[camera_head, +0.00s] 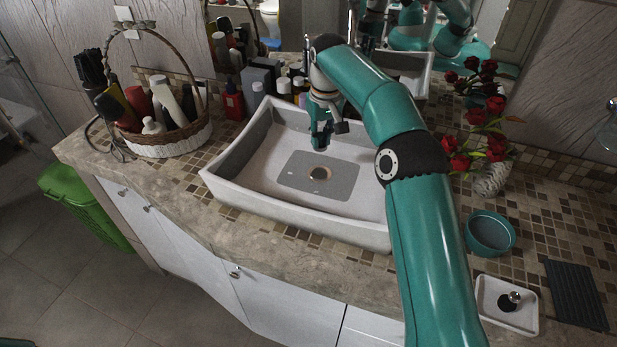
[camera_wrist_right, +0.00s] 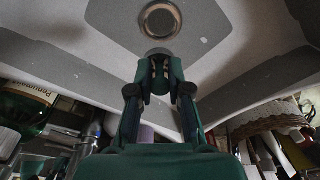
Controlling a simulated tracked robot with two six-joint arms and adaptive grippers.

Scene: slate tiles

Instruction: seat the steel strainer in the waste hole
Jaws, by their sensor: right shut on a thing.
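The sink basin (camera_head: 257,167) is a pale rectangular trough with a grey mat (camera_head: 292,181) on its floor. The waste hole (camera_head: 320,173) is a round, steel-rimmed opening in the mat, and it also shows at the top of the wrist view (camera_wrist_right: 160,20). My right gripper (camera_head: 321,143) points down inside the basin, above and behind the hole. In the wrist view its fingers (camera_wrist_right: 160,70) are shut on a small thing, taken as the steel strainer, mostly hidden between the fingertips. It is apart from the hole. My left gripper is not in view.
A wicker basket (camera_head: 168,145) of bottles stands left of the basin, with more bottles behind it. At right are red flowers (camera_head: 487,130), a teal bowl (camera_head: 490,232), a white tray (camera_head: 535,320) with small items, and a dark ribbed mat (camera_head: 577,293). The basin floor around the hole is clear.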

